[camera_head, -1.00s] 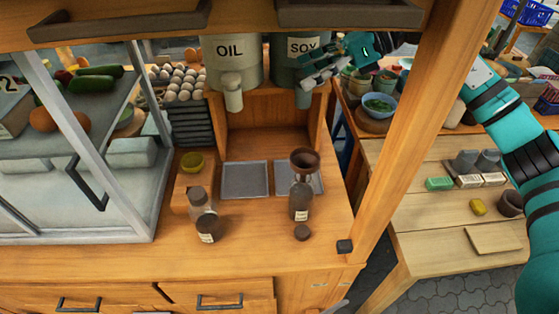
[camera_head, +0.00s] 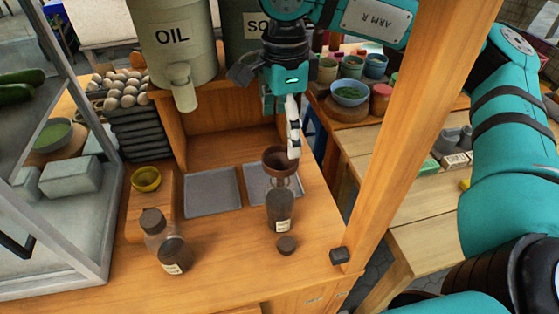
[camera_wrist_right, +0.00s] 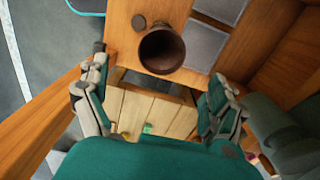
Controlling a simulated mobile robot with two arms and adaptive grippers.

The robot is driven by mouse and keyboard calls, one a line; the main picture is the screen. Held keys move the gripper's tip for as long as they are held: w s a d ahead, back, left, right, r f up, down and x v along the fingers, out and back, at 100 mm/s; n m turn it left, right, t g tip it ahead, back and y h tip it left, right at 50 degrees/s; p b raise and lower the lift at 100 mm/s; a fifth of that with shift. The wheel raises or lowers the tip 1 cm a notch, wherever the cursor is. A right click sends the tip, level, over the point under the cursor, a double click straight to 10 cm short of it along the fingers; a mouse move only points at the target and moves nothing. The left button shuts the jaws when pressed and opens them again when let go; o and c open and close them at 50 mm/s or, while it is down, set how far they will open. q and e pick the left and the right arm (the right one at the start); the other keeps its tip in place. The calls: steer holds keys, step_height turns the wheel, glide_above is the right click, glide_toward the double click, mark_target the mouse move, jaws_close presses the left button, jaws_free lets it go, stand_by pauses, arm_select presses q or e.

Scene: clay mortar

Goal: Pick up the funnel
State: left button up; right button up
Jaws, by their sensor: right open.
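The brown funnel (camera_head: 279,161) sits mouth up on the neck of a dark bottle with a pale label (camera_head: 281,208) on the wooden counter. My right gripper (camera_head: 293,150) comes down from above, with a fingertip close by the funnel's right rim in the head view. In the right wrist view the funnel (camera_wrist_right: 162,50) shows its round mouth, ahead of and between the two spread fingers of the right gripper (camera_wrist_right: 154,88). The gripper is open and empty. I cannot tell whether a finger touches the funnel. My left gripper is not in view.
A dark cap (camera_head: 287,245) lies in front of the bottle. Another bottle (camera_head: 153,222) stands to the left. Grey trays (camera_head: 212,192) lie behind. The OIL dispenser (camera_head: 175,45) hangs above, and a wooden post (camera_head: 408,130) rises on the right.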

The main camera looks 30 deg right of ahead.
step_height(320, 180, down, 3)
steer(key=f, duration=0.1)
steer(key=f+p, duration=0.1)
steer(key=f, duration=0.1)
steer(key=f+p, duration=0.1)
steer(key=shift+w+a+f, duration=0.1)
steer(key=shift+a+f, duration=0.15)
steer(key=shift+f, duration=0.45)
steer(key=c, duration=1.1)
step_height(320, 180, up, 10)
steer(key=shift+r+b, duration=0.1)
steer(key=shift+b, duration=0.7)
step_height(320, 180, up, 5)
steer(key=p, duration=0.3)
glide_above(280, 157)
